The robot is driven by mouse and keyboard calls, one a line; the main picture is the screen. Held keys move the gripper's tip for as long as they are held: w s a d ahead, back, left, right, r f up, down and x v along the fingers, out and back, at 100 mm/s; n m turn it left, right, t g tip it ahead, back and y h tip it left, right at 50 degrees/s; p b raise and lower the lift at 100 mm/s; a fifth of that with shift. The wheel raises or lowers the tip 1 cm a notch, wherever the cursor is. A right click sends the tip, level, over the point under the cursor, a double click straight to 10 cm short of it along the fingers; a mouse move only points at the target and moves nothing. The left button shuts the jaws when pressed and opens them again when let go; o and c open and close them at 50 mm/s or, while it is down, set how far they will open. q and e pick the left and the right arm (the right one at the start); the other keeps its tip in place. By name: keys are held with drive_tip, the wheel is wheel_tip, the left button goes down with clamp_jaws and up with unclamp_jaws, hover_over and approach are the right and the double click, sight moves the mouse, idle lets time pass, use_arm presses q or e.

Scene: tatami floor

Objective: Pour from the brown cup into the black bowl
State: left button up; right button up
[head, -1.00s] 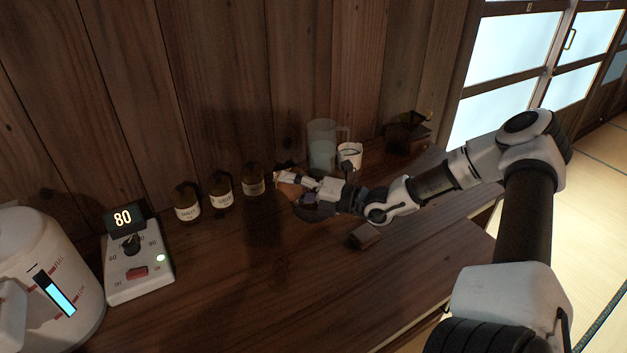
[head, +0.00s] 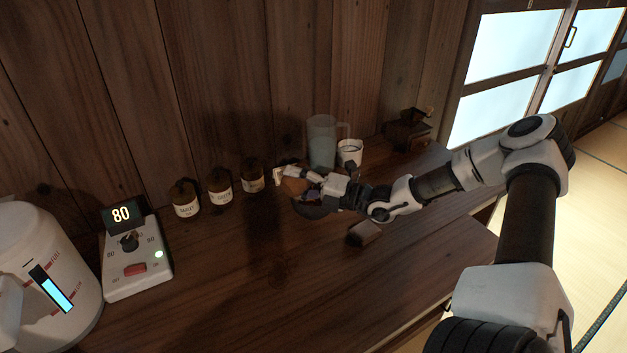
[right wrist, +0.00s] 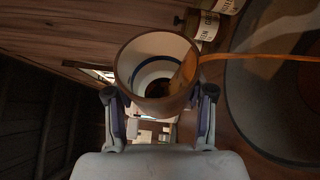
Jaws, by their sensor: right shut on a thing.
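The brown cup (head: 293,186) is in my right gripper (head: 299,183), above the black bowl. In the right wrist view the cup (right wrist: 128,68) is between the two fingers of my right gripper (right wrist: 160,98), its mouth toward the camera, showing a white inside with a blue ring. A thin orange-brown streak, apparently liquid, runs from inside the cup over its rim to the right, across the bowl. The black bowl (head: 312,211) is partly hidden by the gripper; its wide grey inside (right wrist: 245,105) shows at the right of the wrist view. My left gripper is out of view.
A small brown block (head: 363,234) lies in front. A control box (head: 138,262) and white kettle (head: 50,270) are at left.

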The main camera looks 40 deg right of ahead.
drive_tip(key=shift+d+f, duration=0.1)
drive_tip(key=shift+d, duration=0.15)
drive_tip(key=shift+d+r+m+t+b, duration=0.1)
drive_tip(key=shift+r+m+t+b, duration=0.15)
drive_tip(key=shift+m, duration=0.3)
drive_tip(key=shift+d+r+m+t+b, duration=0.1)
drive_tip(key=shift+m+t+b, duration=0.05)
drive_tip(key=shift+m+b, duration=0.3)
drive_tip(key=shift+d+r+m+t+b, duration=0.1)
drive_tip(key=shift+m+t+b, duration=0.1)
drive_tip(key=shift+m, duration=0.4)
idle(0.6)
